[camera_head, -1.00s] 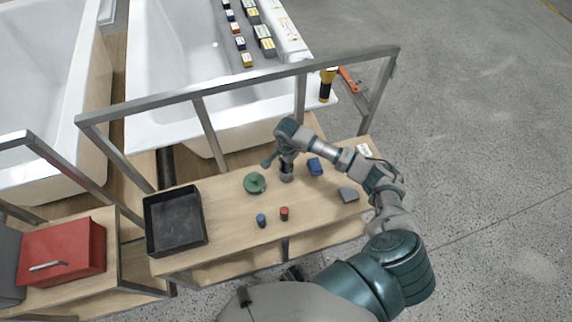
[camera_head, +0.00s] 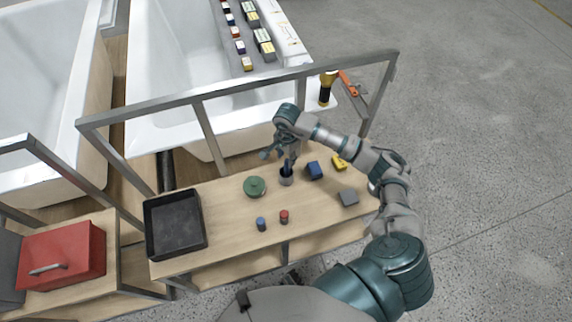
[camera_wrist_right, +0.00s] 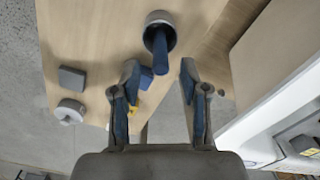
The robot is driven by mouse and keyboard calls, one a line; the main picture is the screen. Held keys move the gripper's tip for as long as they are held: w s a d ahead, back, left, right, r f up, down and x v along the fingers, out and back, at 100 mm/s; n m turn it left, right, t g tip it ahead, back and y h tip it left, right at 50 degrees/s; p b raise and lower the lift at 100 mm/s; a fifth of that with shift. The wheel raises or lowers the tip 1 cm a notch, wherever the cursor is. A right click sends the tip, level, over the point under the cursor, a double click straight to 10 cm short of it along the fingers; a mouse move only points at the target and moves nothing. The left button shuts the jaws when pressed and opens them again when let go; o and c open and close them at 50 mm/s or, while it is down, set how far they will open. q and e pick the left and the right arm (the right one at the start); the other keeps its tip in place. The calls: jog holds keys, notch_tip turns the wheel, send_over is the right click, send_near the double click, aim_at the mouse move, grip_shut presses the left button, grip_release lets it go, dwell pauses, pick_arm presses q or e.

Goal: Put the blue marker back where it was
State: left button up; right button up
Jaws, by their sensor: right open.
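The blue marker (camera_wrist_right: 160,52) stands in a round grey cup (camera_wrist_right: 160,22), its free end pointing toward my right gripper. In the head view the marker (camera_head: 287,166) shows as a thin blue piece above the grey cup (camera_head: 286,178) on the wooden bench. My right gripper (camera_head: 279,154) is just above the cup. In the right wrist view its fingers (camera_wrist_right: 159,72) are spread wide, with a clear gap on each side of the marker's end. The marker's lower part is hidden in the cup. My left gripper is not in view.
Around the cup on the bench (camera_head: 225,215) are a green lidded pot (camera_head: 254,186), a blue block (camera_head: 314,170), a yellow block (camera_head: 340,162), a grey block (camera_head: 348,197), and blue (camera_head: 261,224) and red (camera_head: 284,216) cylinders. A black tray (camera_head: 149,230) is left. A metal rail (camera_head: 240,86) runs behind.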

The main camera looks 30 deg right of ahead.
notch_tip(320, 180, up, 4)
jog(key=shift+f, duration=0.1)
dwell(0.5)
